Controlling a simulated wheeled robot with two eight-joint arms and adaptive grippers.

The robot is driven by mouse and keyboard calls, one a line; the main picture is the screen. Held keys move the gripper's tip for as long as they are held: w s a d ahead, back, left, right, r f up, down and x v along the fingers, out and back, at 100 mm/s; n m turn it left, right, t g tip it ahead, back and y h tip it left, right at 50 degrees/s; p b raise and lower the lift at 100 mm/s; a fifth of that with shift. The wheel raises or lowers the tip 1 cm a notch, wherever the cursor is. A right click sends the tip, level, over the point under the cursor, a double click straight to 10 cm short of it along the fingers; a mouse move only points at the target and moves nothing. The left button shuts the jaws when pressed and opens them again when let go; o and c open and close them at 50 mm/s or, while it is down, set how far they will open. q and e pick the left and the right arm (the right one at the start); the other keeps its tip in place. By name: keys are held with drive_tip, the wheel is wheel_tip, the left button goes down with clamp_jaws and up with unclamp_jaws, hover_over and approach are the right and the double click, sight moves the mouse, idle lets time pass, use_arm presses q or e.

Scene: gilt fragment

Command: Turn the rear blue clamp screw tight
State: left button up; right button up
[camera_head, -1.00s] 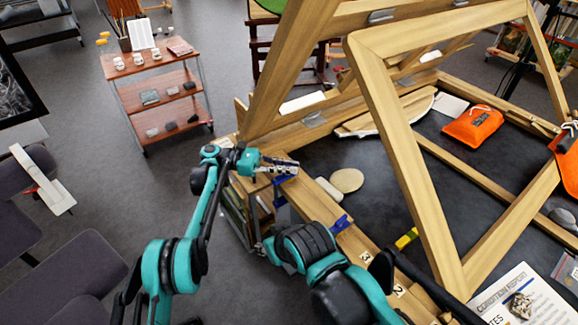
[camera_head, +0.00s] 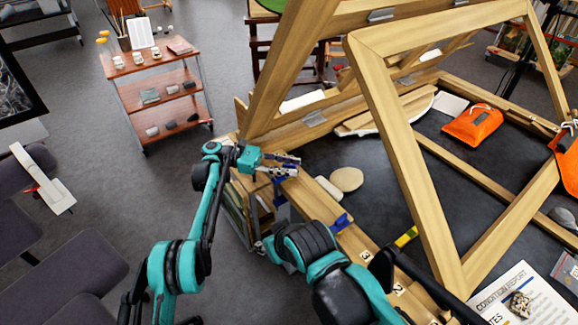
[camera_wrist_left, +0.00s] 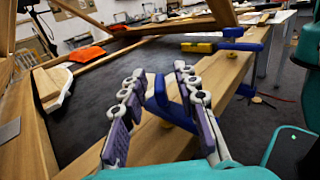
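The rear blue clamp (camera_head: 279,180) sits on the wooden rail (camera_head: 318,215), partly hidden under my left gripper (camera_head: 284,164). In the left wrist view this blue clamp (camera_wrist_left: 160,100) shows between and beyond the two spread fingers of my left gripper (camera_wrist_left: 160,72). The fingers are open. I cannot tell whether they touch the clamp, and its screw is not clearly seen. A second blue clamp (camera_head: 342,222) sits nearer along the same rail; in the left wrist view a blue clamp (camera_wrist_left: 240,45) shows farther back. My right gripper is not in view.
A large tilted wooden frame (camera_head: 400,160) rises right of the gripper. A pale oval pad (camera_head: 346,179) lies on the dark tabletop beside the rail. An orange pouch (camera_head: 472,125) lies farther right. A wooden trolley (camera_head: 165,95) stands at the back left; open floor lies between.

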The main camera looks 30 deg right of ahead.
sight(289, 165)
use_arm(q)
wheel_tip(289, 165, up, 10)
idle(0.5)
drive_tip(key=shift+o, duration=0.3)
